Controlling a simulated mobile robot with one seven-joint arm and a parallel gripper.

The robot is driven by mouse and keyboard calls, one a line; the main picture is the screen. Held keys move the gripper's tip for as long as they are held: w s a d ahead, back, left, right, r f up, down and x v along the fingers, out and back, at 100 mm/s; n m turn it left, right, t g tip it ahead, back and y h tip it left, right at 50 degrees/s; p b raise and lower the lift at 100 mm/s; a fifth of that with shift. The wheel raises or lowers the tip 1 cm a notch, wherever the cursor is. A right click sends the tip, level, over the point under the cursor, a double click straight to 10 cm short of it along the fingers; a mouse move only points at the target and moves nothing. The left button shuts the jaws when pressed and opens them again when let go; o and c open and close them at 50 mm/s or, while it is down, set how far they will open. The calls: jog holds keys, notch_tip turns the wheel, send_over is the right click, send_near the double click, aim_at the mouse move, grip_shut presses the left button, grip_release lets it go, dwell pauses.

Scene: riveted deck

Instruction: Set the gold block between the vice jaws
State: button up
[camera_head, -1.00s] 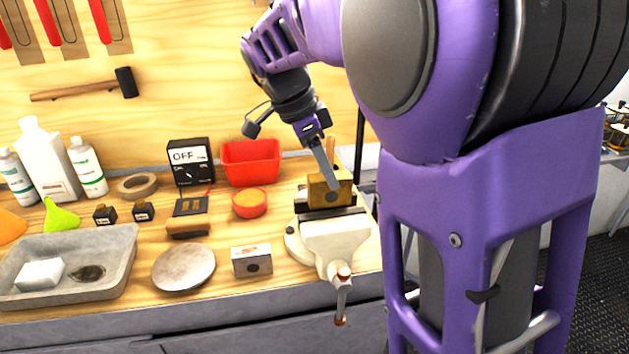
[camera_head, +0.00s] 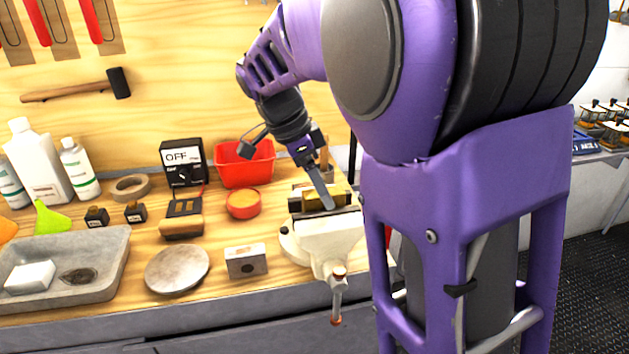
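The gold block (camera_head: 341,195) sits low at the cream bench vice (camera_head: 328,240), its upper part showing at the dark jaws and its lower part hidden by them. My gripper (camera_head: 322,195) points down at the vice from above. Its near finger lies against the front of the block, with its tip down at the jaws. The far finger is hidden behind the block. The gripper appears shut on the block.
A grey block with a hole (camera_head: 246,261) and a round metal plate (camera_head: 177,270) lie left of the vice. Behind them stand a red bowl (camera_head: 243,204), a red bin (camera_head: 245,166) and a black OFF meter (camera_head: 182,162). A stone tray (camera_head: 110,272) is at the left.

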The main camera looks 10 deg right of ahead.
jog(key=p+v, duration=0.2)
jog(key=v, duration=1)
jog(key=shift+p, duration=0.3)
jog(key=shift+a+r, duration=0.1)
jog(key=shift+a, duration=0.05)
